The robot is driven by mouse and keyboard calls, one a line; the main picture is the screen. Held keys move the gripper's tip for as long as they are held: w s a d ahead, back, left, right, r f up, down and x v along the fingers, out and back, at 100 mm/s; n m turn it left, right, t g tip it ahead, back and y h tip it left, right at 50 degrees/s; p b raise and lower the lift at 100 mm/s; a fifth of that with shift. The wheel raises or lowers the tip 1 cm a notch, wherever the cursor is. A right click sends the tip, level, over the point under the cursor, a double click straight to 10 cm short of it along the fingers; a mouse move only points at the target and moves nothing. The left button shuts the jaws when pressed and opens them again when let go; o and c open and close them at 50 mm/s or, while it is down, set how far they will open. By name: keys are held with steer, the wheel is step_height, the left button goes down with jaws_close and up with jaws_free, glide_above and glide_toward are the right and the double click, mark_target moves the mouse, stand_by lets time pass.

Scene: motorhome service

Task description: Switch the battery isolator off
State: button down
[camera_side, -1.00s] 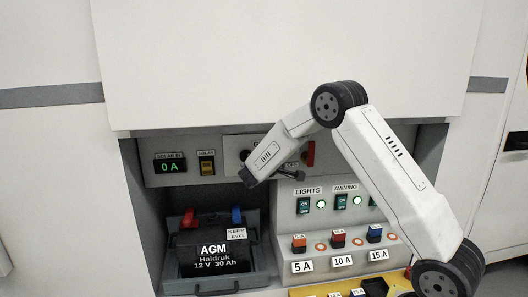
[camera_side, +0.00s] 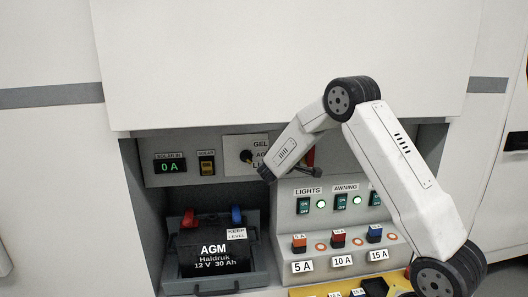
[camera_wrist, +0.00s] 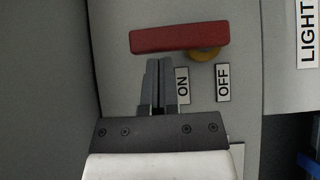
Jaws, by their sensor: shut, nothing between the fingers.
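The battery isolator is a red bar handle (camera_wrist: 178,38) on a yellow hub (camera_wrist: 206,54), fixed to a grey panel. In the wrist view the bar lies sideways, its free end to the left of the hub. The ON label (camera_wrist: 183,86) and OFF label (camera_wrist: 223,83) sit below it, ON to the left. My gripper (camera_wrist: 158,62) is shut and empty, its tips just below the bar; I cannot tell whether they touch it. In the side view only part of the red handle (camera_side: 310,157) shows behind my gripper (camera_side: 315,174).
A selector knob (camera_side: 246,156) on a white plate and a solar switch (camera_side: 207,166) are left of my gripper. Below are the lights switch (camera_side: 304,205), awning switch (camera_side: 340,201) and coloured fuses (camera_side: 338,238). The AGM battery (camera_side: 211,245) stands at lower left.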

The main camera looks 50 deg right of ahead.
mark_target(314, 147)
steer(key=shift+s+d+r+m+y, duration=0.25)
steer(key=shift+m+y, duration=0.15)
steer(key=shift+y, duration=0.1)
steer(key=shift+s+d+r+m+t+y, duration=0.15)
steer(key=shift+s+d+r+m+y, duration=0.05)
steer(key=shift+s+d+m+y, duration=0.35)
steer(key=shift+s+d+r+m+t+y, duration=0.15)
steer(key=shift+s+d+r+m+y, duration=0.05)
steer(key=shift+s+d+m+y, duration=0.35)
steer(key=shift+s+d+f+m+t+y, duration=0.25)
steer(key=shift+s+d+f+m+y, duration=0.2)
steer(key=shift+s+d+f, duration=0.3)
steer(key=shift+s+d+f+m+t+y, duration=0.3)
steer(key=shift+s+d+f+y, duration=0.25)
steer(key=shift+s+d, duration=0.4)
